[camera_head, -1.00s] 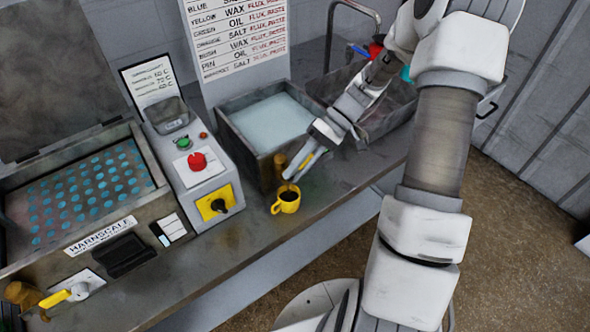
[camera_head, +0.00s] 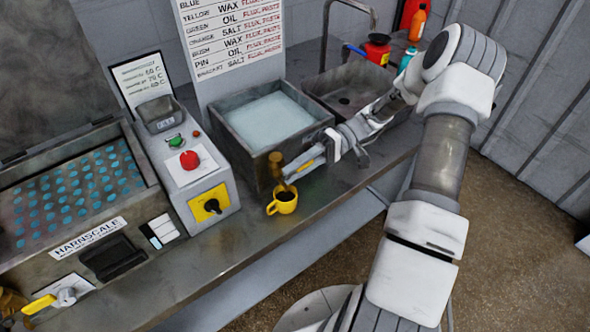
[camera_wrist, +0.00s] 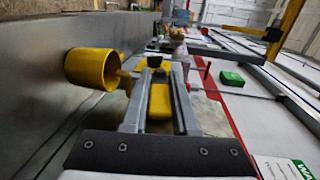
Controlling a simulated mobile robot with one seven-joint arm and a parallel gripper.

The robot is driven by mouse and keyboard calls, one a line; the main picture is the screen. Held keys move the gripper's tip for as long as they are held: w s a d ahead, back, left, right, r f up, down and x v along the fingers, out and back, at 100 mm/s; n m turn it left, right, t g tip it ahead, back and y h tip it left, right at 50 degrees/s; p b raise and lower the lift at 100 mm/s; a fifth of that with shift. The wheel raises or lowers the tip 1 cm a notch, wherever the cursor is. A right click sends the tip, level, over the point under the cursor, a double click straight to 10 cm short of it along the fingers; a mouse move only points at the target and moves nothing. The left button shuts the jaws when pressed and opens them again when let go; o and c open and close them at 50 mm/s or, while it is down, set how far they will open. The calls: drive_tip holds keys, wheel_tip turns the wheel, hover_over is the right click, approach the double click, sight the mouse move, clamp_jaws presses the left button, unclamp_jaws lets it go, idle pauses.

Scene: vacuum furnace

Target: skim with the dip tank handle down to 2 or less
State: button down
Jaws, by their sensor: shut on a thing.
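The dip tank (camera_head: 243,160) is a grey open tank holding pale bluish-white liquid (camera_head: 268,122). A brass valve (camera_head: 276,163) sits on its front right side. My gripper (camera_head: 300,170) is shut on the yellow handle (camera_head: 304,166) beside this valve, reaching it from the right. In the wrist view the yellow handle (camera_wrist: 160,101) lies between the two fingers.
Further left is a larger tank labelled Harnscale (camera_head: 88,235) with another yellow lever (camera_head: 38,304). A sink (camera_head: 345,85) and bottles (camera_head: 417,24) are behind. The bench front edge runs close below the mug.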

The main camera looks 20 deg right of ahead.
idle(0.3)
drive_tip(key=c, duration=0.7)
unclamp_jaws()
drive_tip(key=shift+d, duration=0.1)
drive_tip(key=shift+p+v, duration=0.35)
drive_tip(key=shift+v, duration=8.3)
